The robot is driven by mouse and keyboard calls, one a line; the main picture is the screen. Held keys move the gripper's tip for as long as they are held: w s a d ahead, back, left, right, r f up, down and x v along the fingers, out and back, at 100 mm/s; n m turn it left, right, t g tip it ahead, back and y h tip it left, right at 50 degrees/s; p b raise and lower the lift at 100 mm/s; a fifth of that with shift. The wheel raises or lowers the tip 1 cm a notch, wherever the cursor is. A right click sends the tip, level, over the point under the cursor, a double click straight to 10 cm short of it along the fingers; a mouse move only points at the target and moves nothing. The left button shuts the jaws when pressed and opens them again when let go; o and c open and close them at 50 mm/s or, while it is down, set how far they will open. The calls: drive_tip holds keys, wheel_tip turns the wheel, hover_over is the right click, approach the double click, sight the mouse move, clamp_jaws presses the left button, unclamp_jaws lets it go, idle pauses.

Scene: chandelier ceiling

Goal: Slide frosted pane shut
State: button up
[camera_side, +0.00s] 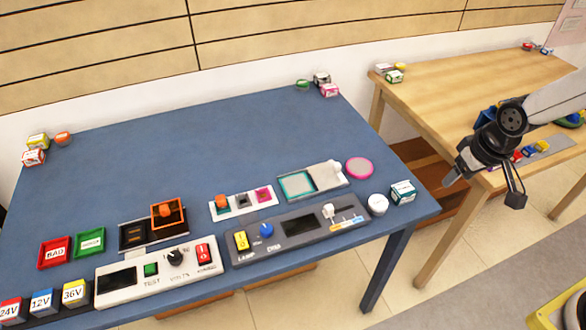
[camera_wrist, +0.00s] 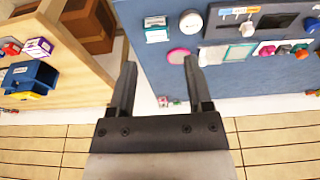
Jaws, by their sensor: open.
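A pale sliding unit stands near the right end of the blue table. Its teal-framed window (camera_side: 296,185) is at the left, and a whitish pane with a light knob (camera_side: 325,174), apparently the frosted pane, sits at its right. In the wrist view the teal frame (camera_wrist: 241,53) and whitish pane (camera_wrist: 211,56) lie right of my fingers. My gripper (camera_side: 483,188) is open and empty, in the air to the right of the blue table and well apart from the pane. Its two fingers also show in the wrist view (camera_wrist: 160,63).
A pink disc (camera_side: 359,168), white round knob (camera_side: 378,204) and small box (camera_side: 402,192) are right of the unit. A grey control panel (camera_side: 298,229) lies in front. An orange-framed slider (camera_side: 168,212) is further left. The blue table's back (camera_side: 190,140) is mostly clear.

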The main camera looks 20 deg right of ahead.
drive_tip(key=w+a+f, duration=0.2)
drive_tip(key=w, duration=0.5)
drive_tip(key=w+a+f, duration=0.2)
drive_tip(key=w+a, duration=0.1)
drive_tip(key=w, duration=0.4)
drive_tip(key=t, duration=0.2)
approach(337, 165)
drive_tip(key=x, duration=0.2)
drive_tip(key=shift+w+d, duration=0.1)
drive_tip(key=shift+w, duration=0.05)
drive_tip(key=shift+f, duration=0.1)
drive_tip(key=shift+x, duration=3.7)
clamp_jaws()
